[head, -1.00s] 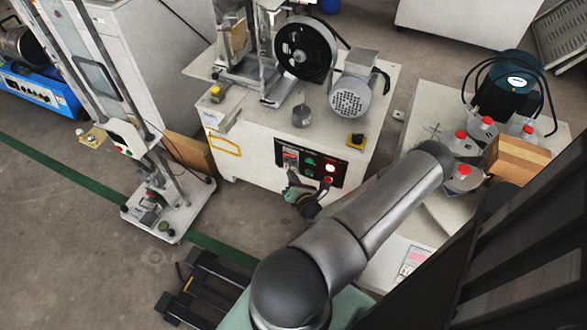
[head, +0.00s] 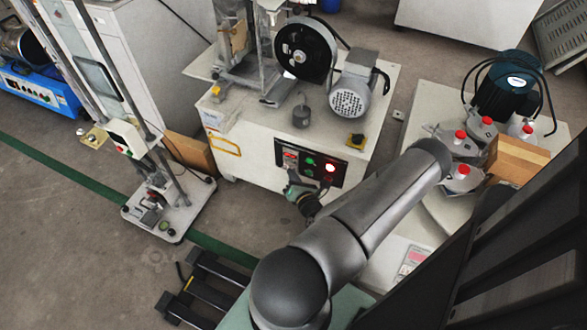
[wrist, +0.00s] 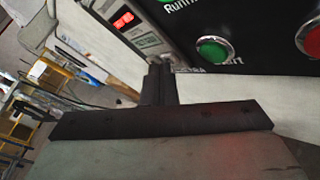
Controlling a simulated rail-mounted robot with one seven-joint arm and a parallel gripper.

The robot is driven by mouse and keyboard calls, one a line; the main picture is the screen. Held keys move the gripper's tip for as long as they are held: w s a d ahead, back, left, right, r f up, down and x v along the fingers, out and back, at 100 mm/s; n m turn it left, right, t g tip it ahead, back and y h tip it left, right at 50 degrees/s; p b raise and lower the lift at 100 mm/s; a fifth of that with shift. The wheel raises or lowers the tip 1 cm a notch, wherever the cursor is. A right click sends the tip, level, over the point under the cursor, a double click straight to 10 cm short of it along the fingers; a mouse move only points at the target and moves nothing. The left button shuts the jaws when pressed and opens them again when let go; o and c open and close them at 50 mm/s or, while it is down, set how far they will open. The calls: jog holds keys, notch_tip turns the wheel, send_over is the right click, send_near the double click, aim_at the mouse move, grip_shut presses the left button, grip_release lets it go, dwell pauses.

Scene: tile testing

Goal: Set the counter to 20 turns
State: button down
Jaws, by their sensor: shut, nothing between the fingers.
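The counter (wrist: 123,19) shows a lit red display in the wrist view. Its digits are too blurred to read. A pale panel with small buttons (wrist: 147,41) lies just below the display. My gripper (wrist: 161,68) is shut and empty, with its fingertips close to the lower edge of the counter panel. I cannot tell whether they touch it. In the head view the counter (head: 290,157) sits at the left end of the black control panel (head: 311,179), with my gripper just in front of and below it.
A green button (wrist: 214,50) and a red button (wrist: 309,38) sit right of the counter. The machine (head: 365,105) carries a black wheel and motor. A column stand (head: 165,215) is at left. A table with red-capped samples (head: 460,134) is at right.

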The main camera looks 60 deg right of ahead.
jog(key=shift+s+a+p, duration=0.15)
jog(key=shift+a+p, duration=0.25)
jog(key=shift+a, duration=0.3)
jog(key=shift+s+a+p, duration=0.25)
jog(key=shift+a+p, duration=0.2)
jog(key=shift+a, duration=0.8)
jog(key=shift+s+a+p, duration=0.2)
jog(key=shift+a+p, duration=0.2)
jog(key=shift+a, duration=0.85)
dwell(0.5)
